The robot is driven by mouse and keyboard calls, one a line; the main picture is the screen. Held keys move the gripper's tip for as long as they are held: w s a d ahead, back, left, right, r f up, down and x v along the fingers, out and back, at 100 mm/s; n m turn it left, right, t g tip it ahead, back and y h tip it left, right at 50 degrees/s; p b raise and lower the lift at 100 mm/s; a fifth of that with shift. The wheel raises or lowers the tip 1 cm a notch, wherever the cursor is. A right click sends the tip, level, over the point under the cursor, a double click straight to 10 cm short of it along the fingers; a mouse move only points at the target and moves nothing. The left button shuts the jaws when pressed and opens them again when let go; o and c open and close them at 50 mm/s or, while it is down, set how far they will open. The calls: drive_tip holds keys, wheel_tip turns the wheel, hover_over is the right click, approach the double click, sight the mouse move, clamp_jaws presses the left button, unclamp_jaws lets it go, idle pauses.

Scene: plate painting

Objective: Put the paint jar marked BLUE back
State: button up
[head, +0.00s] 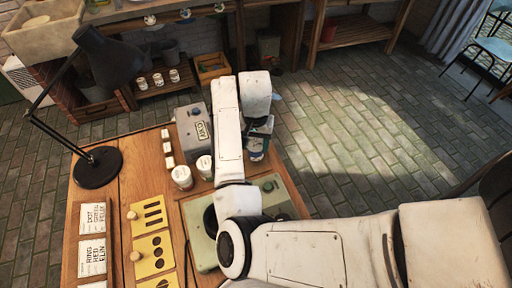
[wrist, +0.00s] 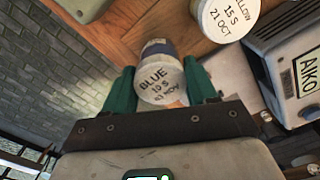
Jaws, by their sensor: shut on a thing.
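The paint jar marked BLUE (wrist: 160,88) has a white lid reading "BLUE 10 S" with a date line below, and a dark blue band on its side. My gripper (wrist: 160,76) has a green finger on each side of the jar and is shut on it. In the head view my gripper (head: 262,125) is by the table's far right edge, with the blue jar (head: 256,155) below it, partly hidden by my arm. I cannot tell whether the jar touches the table. Two other white-lidded jars (head: 182,177) (head: 205,166) stand on the table; one lid (wrist: 228,14) ends in "LLOW 15 S 21 OCT".
A grey box labelled AIKO (head: 193,131) stands left of my gripper. A pale green machine (head: 277,194) sits nearer, partly under my arm. A black lamp (head: 97,167), yellow stencil plates (head: 152,248) and white cards (head: 92,257) are on the left. Open floor lies right.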

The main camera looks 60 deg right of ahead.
sight(256, 142)
drive_tip(key=shift+s+f, duration=0.1)
drive_tip(key=shift+f, duration=1.2)
drive_tip(key=shift+f, duration=0.15)
drive_tip(key=o, duration=1.2)
wheel_tip(256, 142, up, 12)
drive_tip(key=shift+r+p, duration=0.2)
drive_tip(key=shift+p, duration=0.1)
